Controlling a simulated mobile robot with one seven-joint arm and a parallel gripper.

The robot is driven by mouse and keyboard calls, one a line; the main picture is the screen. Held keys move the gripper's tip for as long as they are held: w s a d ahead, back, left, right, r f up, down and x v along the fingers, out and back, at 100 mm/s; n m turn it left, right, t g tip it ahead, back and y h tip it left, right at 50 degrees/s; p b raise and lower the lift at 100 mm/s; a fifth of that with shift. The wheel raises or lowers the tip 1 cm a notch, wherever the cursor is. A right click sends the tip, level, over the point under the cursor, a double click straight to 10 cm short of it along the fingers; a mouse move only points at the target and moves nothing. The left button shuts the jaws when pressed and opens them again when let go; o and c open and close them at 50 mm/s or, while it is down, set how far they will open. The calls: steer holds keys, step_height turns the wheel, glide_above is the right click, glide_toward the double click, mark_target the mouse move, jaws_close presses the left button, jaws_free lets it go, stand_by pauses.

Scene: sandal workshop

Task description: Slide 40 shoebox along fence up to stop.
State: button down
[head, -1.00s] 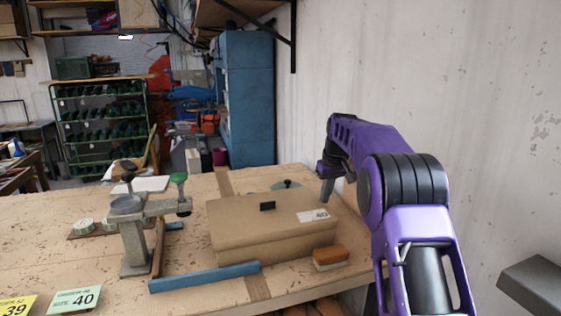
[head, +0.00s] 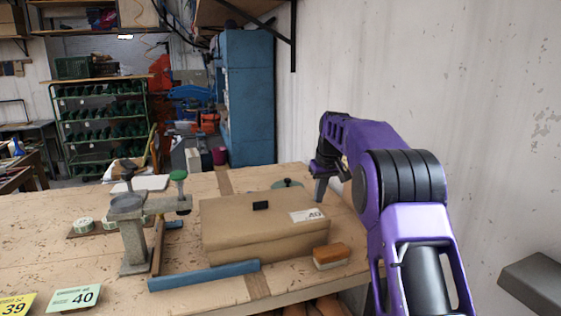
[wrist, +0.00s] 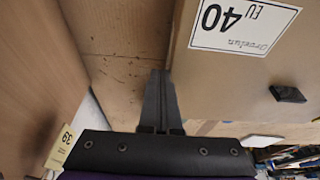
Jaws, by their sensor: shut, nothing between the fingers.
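The brown shoebox (head: 262,238), with a dark tab and a white 40 label, lies flat on the bench. Its label also shows upside down on the box in the wrist view (wrist: 215,70). My gripper (head: 319,194) is shut and empty, pointing down at the box's right end; its fingertips (wrist: 158,75) are right beside the box wall and seem to touch it. A blue bar (head: 204,276), perhaps the fence, lies along the box's front. A wooden strip (head: 157,246), perhaps the stop, stands left of the box with a gap between.
A metal clamp stand (head: 133,230) with dark and green knobs stands left of the box. A wood-backed brush (head: 330,257) lies at the box's front right corner. Cards 40 (head: 75,298) and 39 (head: 15,305) are front left.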

mark_target(285, 205)
steer(key=shift+s+a+b, duration=0.1)
steer(key=shift+s+a, duration=0.5)
steer(key=shift+a, duration=1.2)
steer(key=shift+s+a+b, duration=0.15)
steer(key=shift+s+a, duration=0.45)
steer(key=shift+a, duration=1.25)
steer(key=shift+s+a+b, duration=0.1)
steer(key=shift+s+a, duration=0.5)
steer(key=shift+a, duration=1.2)
steer(key=shift+d, duration=0.15)
stand_by(0.3)
steer(key=shift+w+d+p, duration=0.2)
steer(key=shift+d+p, duration=0.2)
steer(key=shift+d, duration=0.05)
step_height(285, 205, up, 6)
steer(key=p, duration=0.4)
steer(key=shift+f+p, duration=0.1)
steer(key=shift+p, duration=0.2)
steer(key=shift+r, duration=1.15)
